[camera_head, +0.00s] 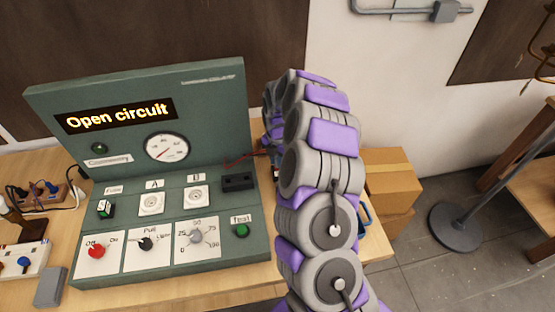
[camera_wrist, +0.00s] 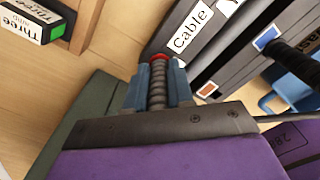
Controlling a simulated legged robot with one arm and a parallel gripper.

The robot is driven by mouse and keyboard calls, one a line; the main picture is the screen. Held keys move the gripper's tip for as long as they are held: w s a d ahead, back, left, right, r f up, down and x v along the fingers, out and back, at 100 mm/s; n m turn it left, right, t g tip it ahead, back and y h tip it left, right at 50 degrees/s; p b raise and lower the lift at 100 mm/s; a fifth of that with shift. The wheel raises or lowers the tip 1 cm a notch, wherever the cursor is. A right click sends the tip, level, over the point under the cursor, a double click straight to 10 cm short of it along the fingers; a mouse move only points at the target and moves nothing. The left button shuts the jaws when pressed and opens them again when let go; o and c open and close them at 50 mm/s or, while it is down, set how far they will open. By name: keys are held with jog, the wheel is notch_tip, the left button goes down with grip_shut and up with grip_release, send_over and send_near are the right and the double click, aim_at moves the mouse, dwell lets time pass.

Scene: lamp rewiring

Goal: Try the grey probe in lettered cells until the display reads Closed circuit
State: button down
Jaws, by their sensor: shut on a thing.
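The display (camera_head: 117,117) on the green tester panel (camera_head: 215,120) reads "Open circuit". My gripper (camera_wrist: 157,82) is shut on a grey ribbed piece with a red end (camera_wrist: 157,92), which looks like the grey probe, between blue fingers. In the head view my arm hides the gripper and the held piece. A thin red lead (camera_head: 245,157) runs from the panel's right side towards my arm. Dark grey cases (camera_wrist: 205,60) stand just beyond the fingers, one with a label (camera_wrist: 193,28) reading "Cable". I make out no lettered cells for the probe there.
The panel carries white sockets (camera_head: 151,204), a black block (camera_head: 237,182), a red knob (camera_head: 96,251) and a green Test button (camera_head: 241,230). A box labelled "Three" (camera_wrist: 35,20) is at the upper left of the wrist view. A blue mug (camera_wrist: 290,85) is at right. A cardboard box (camera_head: 388,175) stands behind my arm.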

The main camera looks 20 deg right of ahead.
jog(key=shift+f, duration=0.4)
dwell(0.6)
jog(key=c, duration=0.9)
grip_release()
notch_tip(320, 180, up, 16)
jog(key=p, duration=0.2)
jog(key=s+a+r+m, duration=0.5)
jog(key=s+a+r, duration=0.2)
jog(key=s, duration=0.1)
jog(key=s+a+m+g, duration=0.1)
jog(key=s+a+m, duration=0.1)
jog(key=s+m, duration=0.8)
jog(key=s+a+m+b, duration=0.1)
jog(key=s+a+m, duration=0.2)
jog(key=s+m, duration=0.6)
jog(key=s, duration=1.5)
jog(key=shift+r+m+g, duration=0.15)
jog(key=shift+m+g, duration=0.25)
